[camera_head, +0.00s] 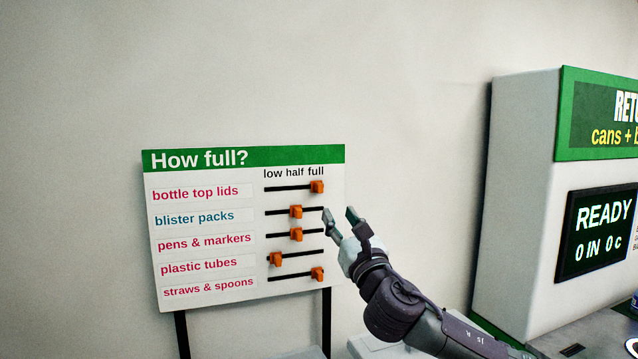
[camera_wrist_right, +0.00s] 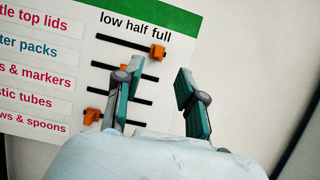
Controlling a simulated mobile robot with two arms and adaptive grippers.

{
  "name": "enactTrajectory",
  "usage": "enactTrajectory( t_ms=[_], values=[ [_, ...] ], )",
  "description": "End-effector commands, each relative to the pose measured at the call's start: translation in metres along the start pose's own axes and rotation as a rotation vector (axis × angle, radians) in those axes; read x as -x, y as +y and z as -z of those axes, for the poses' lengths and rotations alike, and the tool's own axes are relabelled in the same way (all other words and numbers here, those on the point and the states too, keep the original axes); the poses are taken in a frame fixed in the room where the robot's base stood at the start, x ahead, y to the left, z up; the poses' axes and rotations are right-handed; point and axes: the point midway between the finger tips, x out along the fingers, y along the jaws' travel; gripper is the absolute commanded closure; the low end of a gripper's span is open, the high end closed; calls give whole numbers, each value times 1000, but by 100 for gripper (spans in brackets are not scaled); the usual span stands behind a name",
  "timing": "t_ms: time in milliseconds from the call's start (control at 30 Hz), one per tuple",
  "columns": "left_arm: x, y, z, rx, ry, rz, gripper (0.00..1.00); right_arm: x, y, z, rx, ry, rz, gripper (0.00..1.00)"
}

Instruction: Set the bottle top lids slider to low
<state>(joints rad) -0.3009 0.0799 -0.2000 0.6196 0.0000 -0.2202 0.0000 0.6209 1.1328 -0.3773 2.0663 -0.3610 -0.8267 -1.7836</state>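The "How full?" board (camera_head: 200,305) stands by the wall with labelled rows and slider tracks marked low, half, full. The orange bottle top lids knob (camera_head: 317,187) is at the right end of its track, under full. In the right wrist view the same knob (camera_wrist_right: 158,51) sits at the track's right end, beyond the fingertips. My right gripper (camera_head: 339,212) is open and empty, at the board's right edge, below and right of that knob. In the right wrist view its two fingers (camera_wrist_right: 157,80) are spread apart. My left gripper is not in view.
The blister packs knob (camera_head: 296,212) and pens & markers knob (camera_head: 296,235) are near half. The plastic tubes knob (camera_head: 275,259) is near low, the straws & spoons knob (camera_head: 317,274) at full. A return machine (camera_head: 518,200) stands at right. Bare wall lies between.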

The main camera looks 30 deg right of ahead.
Motion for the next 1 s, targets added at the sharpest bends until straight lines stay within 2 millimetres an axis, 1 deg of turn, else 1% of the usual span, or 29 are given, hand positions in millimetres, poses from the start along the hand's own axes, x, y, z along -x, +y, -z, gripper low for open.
enactTrajectory(
  t_ms=[33,300,400,500,600,700,1000],
  values=[
    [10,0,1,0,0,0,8,-13,0,-5,-5,0,3,60],
    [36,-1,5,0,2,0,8,-71,0,-4,-7,2,3,60],
    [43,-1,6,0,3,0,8,-89,0,-4,-6,1,3,60],
    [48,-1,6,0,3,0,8,-103,0,-2,-5,2,3,60],
    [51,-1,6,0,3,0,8,-112,0,-1,-4,2,2,60],
    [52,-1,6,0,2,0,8,-117,0,0,-4,2,2,60],
    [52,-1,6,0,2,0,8,-118,0,1,-4,2,1,60]
  ],
)
